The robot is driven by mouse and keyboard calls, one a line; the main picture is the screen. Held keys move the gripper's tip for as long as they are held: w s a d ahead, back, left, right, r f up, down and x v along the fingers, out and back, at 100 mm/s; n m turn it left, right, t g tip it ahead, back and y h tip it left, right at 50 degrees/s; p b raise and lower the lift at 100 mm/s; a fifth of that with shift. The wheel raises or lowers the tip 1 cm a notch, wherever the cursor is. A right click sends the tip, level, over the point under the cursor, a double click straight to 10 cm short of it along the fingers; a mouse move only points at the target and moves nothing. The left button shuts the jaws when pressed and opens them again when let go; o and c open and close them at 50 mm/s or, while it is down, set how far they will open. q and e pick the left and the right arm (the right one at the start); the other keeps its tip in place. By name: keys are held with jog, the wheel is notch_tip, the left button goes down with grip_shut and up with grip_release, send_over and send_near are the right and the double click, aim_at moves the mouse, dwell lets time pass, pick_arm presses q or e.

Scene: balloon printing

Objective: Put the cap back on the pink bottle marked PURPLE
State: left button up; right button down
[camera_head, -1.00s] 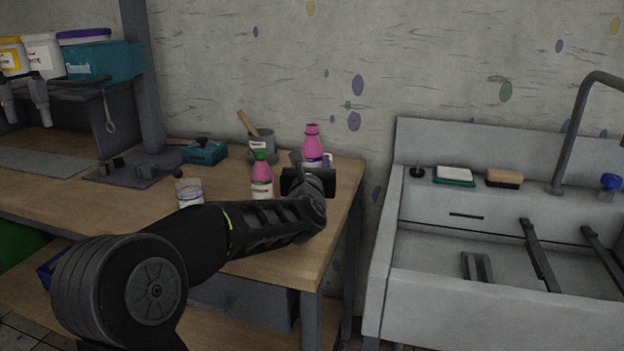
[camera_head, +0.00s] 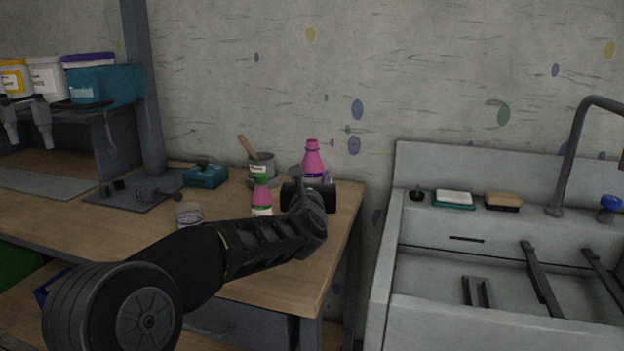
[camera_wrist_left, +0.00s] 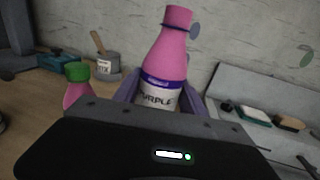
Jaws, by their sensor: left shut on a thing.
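The pink bottle marked PURPLE (camera_head: 312,160) is upright above the right rear of the wooden table. In the left wrist view, the bottle (camera_wrist_left: 165,65) shows its white and purple label and a bare pink neck with a dark ring. My left gripper (camera_head: 308,190) is shut on the bottle, with a finger on each side of its label. The bottle's base is hidden behind the gripper, so its gap to the table cannot be seen. I cannot make out a separate cap for it. My right gripper is out of view.
A pink bottle with a green cap (camera_head: 262,198) stands left of my gripper. Behind it is a grey pot (camera_head: 262,162) with a wooden handle. A clear cup (camera_head: 188,214) and a teal box (camera_head: 205,175) are further left. A sink (camera_head: 470,320) stands right of the table.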

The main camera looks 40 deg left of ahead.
pick_arm(q)
grip_shut()
dwell(0.7)
